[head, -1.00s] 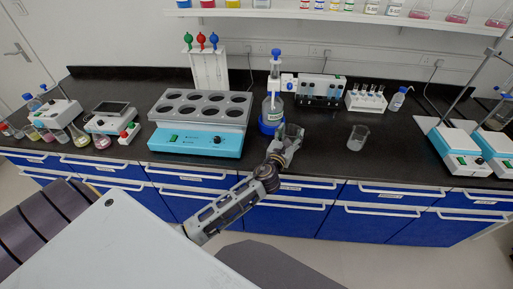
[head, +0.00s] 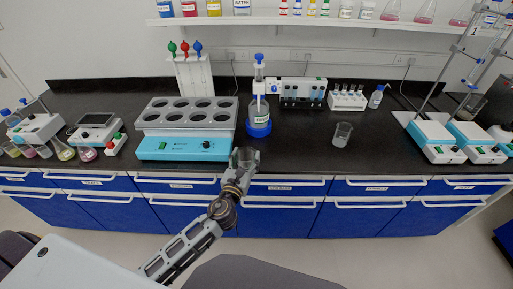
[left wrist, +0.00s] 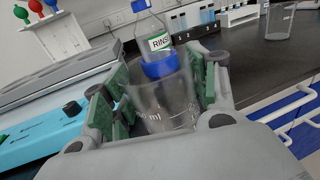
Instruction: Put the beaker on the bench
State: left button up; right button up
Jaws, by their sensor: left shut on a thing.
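A clear glass beaker (head: 243,156) is held in my left gripper (head: 241,165), near the front edge of the black bench (head: 290,162). In the left wrist view the beaker (left wrist: 163,108) stands between the green-padded fingers of the gripper (left wrist: 160,95), its open mouth up and volume marks showing. The fingers are shut on its sides. Its base is hidden, so I cannot tell whether it touches the bench. A second clear beaker (head: 342,134) stands on the bench to the right. My right gripper is not in view.
A blue-capped rinse bottle (head: 259,117) on a blue base stands just behind the held beaker. A block heater (head: 170,148) with several wells stands to the left. Bare bench lies between the bottle and the second beaker. Hotplates (head: 436,140) stand at the right.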

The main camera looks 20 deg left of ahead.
pick_arm(q)
jog(key=shift+w, duration=0.1)
jog(key=shift+w, duration=0.9)
jog(key=w, duration=1.6)
jog(key=shift+a+p, duration=0.4)
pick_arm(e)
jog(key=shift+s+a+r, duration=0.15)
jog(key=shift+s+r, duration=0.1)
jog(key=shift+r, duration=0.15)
